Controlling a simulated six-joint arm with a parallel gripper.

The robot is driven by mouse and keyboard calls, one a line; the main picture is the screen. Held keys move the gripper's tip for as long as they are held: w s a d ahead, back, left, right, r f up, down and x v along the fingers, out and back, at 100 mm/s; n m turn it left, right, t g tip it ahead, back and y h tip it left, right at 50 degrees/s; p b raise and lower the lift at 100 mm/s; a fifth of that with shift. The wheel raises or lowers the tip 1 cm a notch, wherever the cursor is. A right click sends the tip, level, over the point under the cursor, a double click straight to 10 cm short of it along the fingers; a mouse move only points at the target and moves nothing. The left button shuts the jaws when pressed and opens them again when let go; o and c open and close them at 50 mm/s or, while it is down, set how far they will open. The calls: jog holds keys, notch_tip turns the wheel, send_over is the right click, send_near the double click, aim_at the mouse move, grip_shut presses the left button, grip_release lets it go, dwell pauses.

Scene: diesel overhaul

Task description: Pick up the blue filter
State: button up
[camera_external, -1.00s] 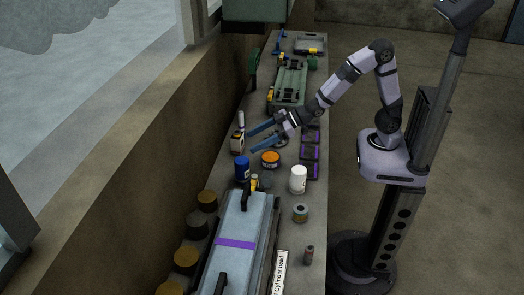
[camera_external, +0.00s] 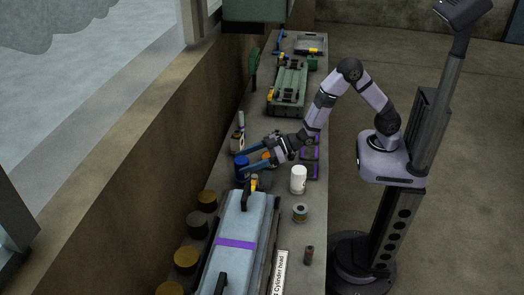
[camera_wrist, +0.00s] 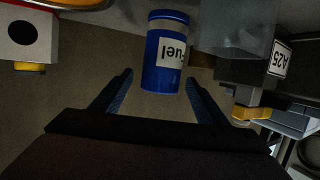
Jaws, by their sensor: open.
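The blue filter (camera_external: 240,166) stands upright on the bench's window side. In the wrist view the blue filter (camera_wrist: 158,82) has a white label reading "Fuel", upside down in the picture. My gripper (camera_external: 245,161) is open, its two blue fingers reaching towards the filter low over the bench. In the wrist view my gripper (camera_wrist: 160,77) has a fingertip on each side of the filter's near end, with gaps visible on both sides. Most of the filter lies beyond the fingertips. An orange can (camera_external: 266,157) is partly hidden by my gripper.
A pale bottle (camera_external: 237,143) stands close behind the blue filter. A white canister (camera_external: 298,179) and a small tin (camera_external: 300,212) stand nearer the front edge. The blue-grey cylinder head (camera_external: 235,226) fills the near bench. A dark part labelled A25 (camera_wrist: 278,62) is at right in the wrist view.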

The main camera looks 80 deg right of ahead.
jog(key=shift+p+x, duration=0.8)
jog(key=shift+x, duration=1.9)
jog(key=c, duration=1.4)
jog(key=shift+o, duration=0.2)
jog(key=shift+r, duration=0.2)
notch_tip(320, 180, up, 10)
jog(key=b, duration=0.1)
